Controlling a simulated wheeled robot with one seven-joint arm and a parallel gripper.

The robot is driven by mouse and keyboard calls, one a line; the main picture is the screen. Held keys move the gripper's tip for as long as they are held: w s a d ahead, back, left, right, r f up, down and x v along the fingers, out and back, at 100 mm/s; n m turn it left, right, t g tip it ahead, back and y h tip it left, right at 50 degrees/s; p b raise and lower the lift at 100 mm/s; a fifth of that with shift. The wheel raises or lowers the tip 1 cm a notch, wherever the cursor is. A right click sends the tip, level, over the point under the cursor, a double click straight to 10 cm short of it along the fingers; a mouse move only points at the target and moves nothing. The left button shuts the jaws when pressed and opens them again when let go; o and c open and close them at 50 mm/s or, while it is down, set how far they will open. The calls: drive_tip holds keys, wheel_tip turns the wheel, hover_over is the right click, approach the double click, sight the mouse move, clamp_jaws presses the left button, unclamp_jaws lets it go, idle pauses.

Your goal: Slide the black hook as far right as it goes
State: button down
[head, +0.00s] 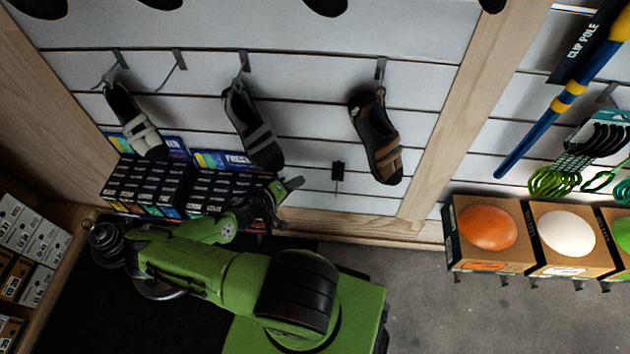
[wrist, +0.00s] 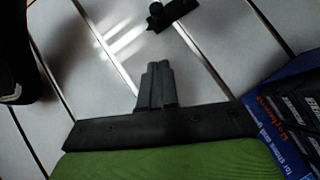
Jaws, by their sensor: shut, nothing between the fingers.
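The black hook (head: 338,172) sits on a lower slat of the white wall in the head view, below and between the middle and right hanging shoes. It also shows at the top of the wrist view (wrist: 168,14), as a small black plate with a stubby prong. My gripper (head: 297,183) is left of the hook and a little lower in the head view. In the wrist view its fingers (wrist: 157,70) are shut together and empty. They point toward the hook, with a gap of bare slat between.
A brown shoe (head: 378,140) hangs right of the hook, and a grey shoe (head: 252,130) hangs above my gripper. A wooden post (head: 470,105) bounds the slats at right. Stacked dark boxes (head: 150,187) stand at left; a blue box (wrist: 282,115) is close in the wrist view.

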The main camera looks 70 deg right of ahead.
drive_tip(key=b, duration=0.1)
approach(335, 173)
drive_tip(key=w+d, duration=0.2)
drive_tip(key=d, duration=0.1)
drive_tip(key=s, duration=0.1)
drive_tip(key=s+d+f, duration=0.1)
drive_tip(key=s+d+f+b, duration=0.1)
drive_tip(key=s, duration=0.1)
drive_tip(key=shift+d, duration=0.1)
